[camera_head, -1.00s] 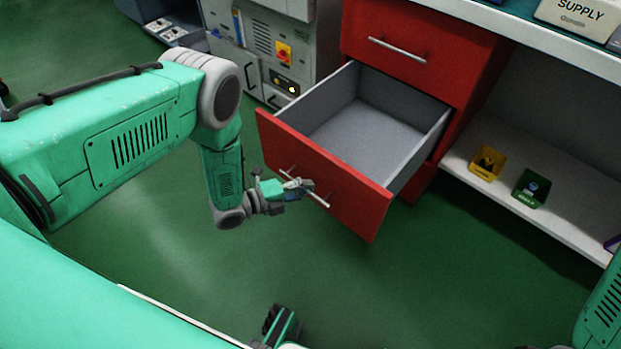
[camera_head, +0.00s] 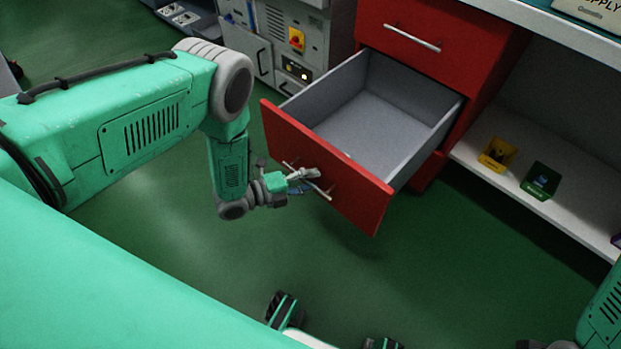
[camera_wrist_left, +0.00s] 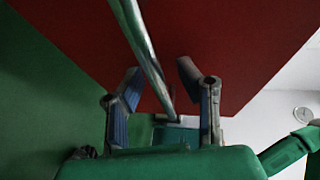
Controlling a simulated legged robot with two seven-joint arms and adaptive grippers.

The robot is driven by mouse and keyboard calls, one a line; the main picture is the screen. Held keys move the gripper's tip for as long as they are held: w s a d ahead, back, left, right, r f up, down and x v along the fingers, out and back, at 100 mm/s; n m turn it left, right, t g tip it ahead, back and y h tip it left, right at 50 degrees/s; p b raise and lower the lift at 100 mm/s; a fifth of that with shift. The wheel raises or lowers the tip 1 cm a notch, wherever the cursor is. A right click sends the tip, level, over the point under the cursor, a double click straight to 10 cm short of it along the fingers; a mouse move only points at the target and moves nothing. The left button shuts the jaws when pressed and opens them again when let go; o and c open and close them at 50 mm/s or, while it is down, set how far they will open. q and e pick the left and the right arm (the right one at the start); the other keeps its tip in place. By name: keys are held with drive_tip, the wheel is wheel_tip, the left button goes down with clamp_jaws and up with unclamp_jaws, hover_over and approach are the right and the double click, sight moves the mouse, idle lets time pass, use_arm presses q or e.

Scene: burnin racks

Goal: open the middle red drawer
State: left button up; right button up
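The middle red drawer (camera_head: 335,185) is pulled far out of its red cabinet, and its empty grey inside shows. Its silver bar handle (camera_head: 322,191) is on the red front; the bar also shows in the left wrist view (camera_wrist_left: 143,45). My left gripper (camera_head: 306,176) is at the left part of this handle. In the left wrist view, the left gripper (camera_wrist_left: 163,90) has its two fingers spread, with the bar passing between them and a gap to each finger. The right arm shows only at the lower right edge; its gripper is out of view.
An upper red drawer (camera_head: 430,45) with a silver handle is shut above. A grey machine (camera_head: 290,45) stands behind left.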

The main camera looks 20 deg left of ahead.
use_arm(q)
drive_tip(key=shift+s+a+r, duration=0.1)
drive_tip(key=shift+s+a, duration=0.1)
drive_tip(key=shift+a, duration=0.05)
drive_tip(key=v, duration=1.1)
drive_tip(key=shift+s, duration=0.1)
